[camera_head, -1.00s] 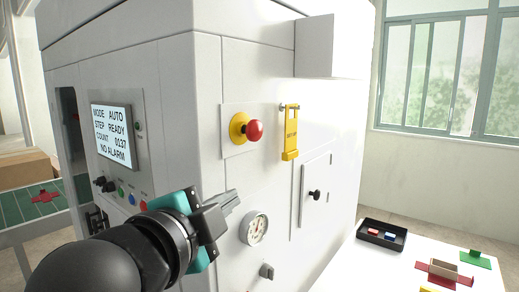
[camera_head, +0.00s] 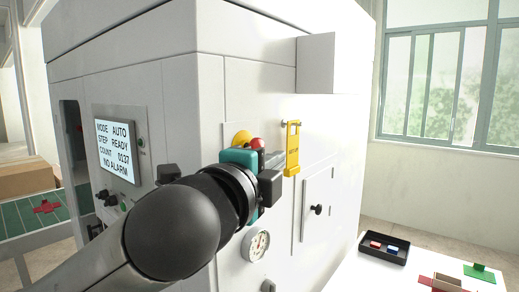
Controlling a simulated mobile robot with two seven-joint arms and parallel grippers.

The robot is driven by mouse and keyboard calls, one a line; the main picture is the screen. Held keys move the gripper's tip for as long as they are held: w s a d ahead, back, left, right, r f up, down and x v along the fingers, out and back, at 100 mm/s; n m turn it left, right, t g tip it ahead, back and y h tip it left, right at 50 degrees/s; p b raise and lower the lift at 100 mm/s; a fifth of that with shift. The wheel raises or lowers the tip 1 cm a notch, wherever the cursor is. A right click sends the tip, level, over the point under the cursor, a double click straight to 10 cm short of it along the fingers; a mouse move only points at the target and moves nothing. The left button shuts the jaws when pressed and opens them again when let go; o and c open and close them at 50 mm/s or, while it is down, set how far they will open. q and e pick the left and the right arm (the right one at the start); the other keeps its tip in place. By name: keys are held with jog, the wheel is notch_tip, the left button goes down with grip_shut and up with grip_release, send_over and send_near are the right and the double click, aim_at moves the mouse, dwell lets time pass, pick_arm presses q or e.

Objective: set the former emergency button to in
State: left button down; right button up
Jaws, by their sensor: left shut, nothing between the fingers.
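The emergency button is a red mushroom head (camera_head: 257,143) on a yellow round base (camera_head: 241,137), on the side panel of the white box former (camera_head: 180,110). My left gripper (camera_head: 275,159) is shut and empty, in front of the panel and just below and right of the red head in the picture. It hides the lower part of the button. I cannot tell whether the fingers touch the button or whether it is in or out. The screen (camera_head: 115,150) reads MODE AUTO, STEP READY, COUNT 0137, NO ALARM. My right gripper is not in view.
A yellow tag (camera_head: 292,150) hangs right of the button. Below are a gauge (camera_head: 256,245) and a small door with a black knob (camera_head: 317,209). A white table (camera_head: 345,274) at lower right bears a black tray (camera_head: 384,247). A conveyor (camera_head: 30,211) is at left.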

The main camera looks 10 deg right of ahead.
pick_arm(q)
jog(key=w, duration=0.2)
jog(key=w+p, duration=0.1)
jog(key=w, duration=0.2)
jog(key=shift+w+a+p, duration=0.25)
jog(key=shift+w+p, duration=0.1)
jog(key=shift+p, duration=0.05)
